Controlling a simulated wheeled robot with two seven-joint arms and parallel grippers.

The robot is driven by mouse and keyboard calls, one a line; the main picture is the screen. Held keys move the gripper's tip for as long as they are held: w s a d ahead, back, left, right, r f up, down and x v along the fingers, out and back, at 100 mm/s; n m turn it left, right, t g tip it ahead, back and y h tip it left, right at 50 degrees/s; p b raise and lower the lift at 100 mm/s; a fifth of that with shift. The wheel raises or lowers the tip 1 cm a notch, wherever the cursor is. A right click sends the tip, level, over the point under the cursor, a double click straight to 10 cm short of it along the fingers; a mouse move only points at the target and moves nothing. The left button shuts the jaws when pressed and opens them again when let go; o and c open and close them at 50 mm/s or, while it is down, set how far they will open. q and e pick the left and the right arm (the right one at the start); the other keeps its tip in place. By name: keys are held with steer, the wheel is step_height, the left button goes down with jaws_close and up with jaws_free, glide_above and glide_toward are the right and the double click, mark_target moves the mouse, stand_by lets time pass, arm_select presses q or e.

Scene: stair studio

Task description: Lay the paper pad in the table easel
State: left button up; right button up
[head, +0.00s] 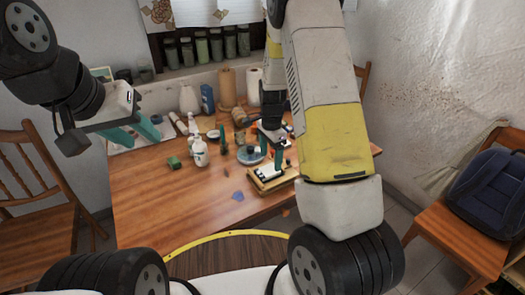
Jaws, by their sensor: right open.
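The table easel (258,187) is a low light-wood frame near the right front of the table. A small white, flat piece that looks like the paper pad (266,171) shows within its frame. Whether it lies fully inside cannot be told, because my gripper partly covers it. Contact with the pad cannot be made out.
Bottles, a white pump bottle (200,153), a green block (173,162), paper rolls (227,88) and a blue-rimmed dish (250,155) crowd the back and middle of the wooden table (150,205). Its left front is clear. Chairs stand either side, the right one bearing a backpack (490,188).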

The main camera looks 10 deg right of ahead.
mark_target(270, 169)
steer(key=s+a+r+n+t+y, duration=0.1)
steer(key=s+r+n, duration=0.25)
steer(key=r, duration=0.75)
steer(key=s+r+n+t+y, duration=0.15)
steer(key=s+r, duration=0.35)
steer(key=r, duration=0.6)
steer(key=s+r+n+t, duration=0.1)
steer(key=s+r+n, duration=0.1)
steer(key=s, duration=0.3)
steer(key=s+r+n+t, duration=0.1)
steer(key=s+r+n, duration=0.2)
steer(key=s+n, duration=0.1)
steer(key=s+a+r+n+t, duration=0.1)
steer(key=s+r+n, duration=0.1)
steer(key=s, duration=0.4)
steer(key=shift+s+r+n+t, duration=0.2)
steer(key=shift+s+n+t, duration=0.2)
steer(key=shift+n, duration=0.4)
